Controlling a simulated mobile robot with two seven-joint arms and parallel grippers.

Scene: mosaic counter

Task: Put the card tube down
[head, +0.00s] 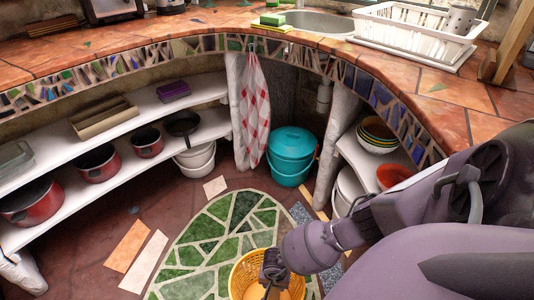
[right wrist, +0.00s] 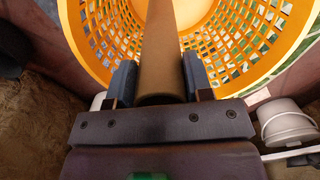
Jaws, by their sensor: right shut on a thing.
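The card tube (right wrist: 162,50) is a plain brown cylinder in the right wrist view. My right gripper (right wrist: 160,82) is shut on it, one blue-grey finger on each side. The tube runs away from the fingers across the opening of a yellow-orange plastic basket (right wrist: 80,28); I cannot tell if it touches the basket. In the head view the basket (head: 239,278) stands at the bottom edge of the picture, and my right gripper (head: 272,272) is over it, hiding part of its opening. The tube cannot be made out there. My left gripper is not in view.
The basket is by a green mosaic floor patch (head: 208,230). A teal lidded bucket (head: 290,155) stands beyond it under the tiled counter (head: 200,30). White shelves with red pots (head: 98,163) are at left, with stacked bowls (head: 377,135) at right.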

